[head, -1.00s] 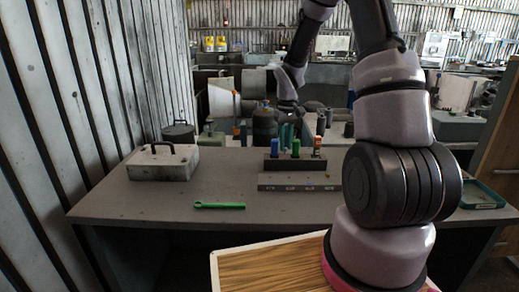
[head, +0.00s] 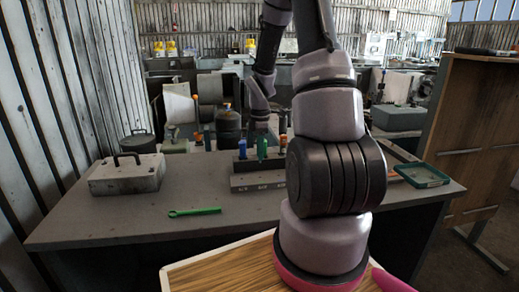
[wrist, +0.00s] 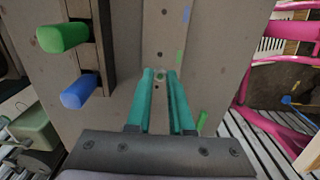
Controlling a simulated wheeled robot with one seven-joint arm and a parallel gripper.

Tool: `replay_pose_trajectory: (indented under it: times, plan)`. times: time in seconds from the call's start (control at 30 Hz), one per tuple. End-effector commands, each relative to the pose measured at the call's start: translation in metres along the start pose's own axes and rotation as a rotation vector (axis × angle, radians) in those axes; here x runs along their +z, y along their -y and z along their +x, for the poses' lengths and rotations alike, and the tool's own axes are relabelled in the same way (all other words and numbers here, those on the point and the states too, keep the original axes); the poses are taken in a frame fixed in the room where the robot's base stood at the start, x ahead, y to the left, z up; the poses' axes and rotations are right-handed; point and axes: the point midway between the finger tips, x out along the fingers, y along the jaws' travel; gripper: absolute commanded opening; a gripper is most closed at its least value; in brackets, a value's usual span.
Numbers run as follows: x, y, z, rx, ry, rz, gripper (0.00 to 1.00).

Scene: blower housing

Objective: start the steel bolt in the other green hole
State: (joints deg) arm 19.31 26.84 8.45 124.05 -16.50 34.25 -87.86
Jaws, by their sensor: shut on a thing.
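In the wrist view my gripper (wrist: 160,76) points down over a grey surface, its teal fingers close together. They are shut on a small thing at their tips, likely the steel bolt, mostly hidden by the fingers. Dark holes (wrist: 163,40) run in a line just beyond the fingertips. A green mark (wrist: 180,57) lies beside this line near the tips, and a blue mark (wrist: 186,13) farther along. I cannot tell whether the held thing touches a hole. In the head view a grey labelled bar (head: 257,182) lies on the table; my arm hides the gripper.
A rack with a green handle (wrist: 62,38) and a blue handle (wrist: 79,92) stands close left of my gripper. A green wrench (head: 195,212), a grey box with a handle (head: 127,174) and a green tray (head: 422,176) lie on the table. The table's front left is mostly clear.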

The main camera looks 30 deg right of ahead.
Motion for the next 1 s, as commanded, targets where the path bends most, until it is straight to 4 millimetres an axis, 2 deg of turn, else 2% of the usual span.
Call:
replay_pose_trajectory:
  times: [0.3,0.5,1.0]
  plan:
    - [0.000,0.001,0.032,-0.003,0.000,0.002,0.00]
    - [0.000,0.000,0.047,-0.002,0.000,0.001,0.00]
    - [0.000,0.000,0.053,0.000,0.000,0.002,0.00]
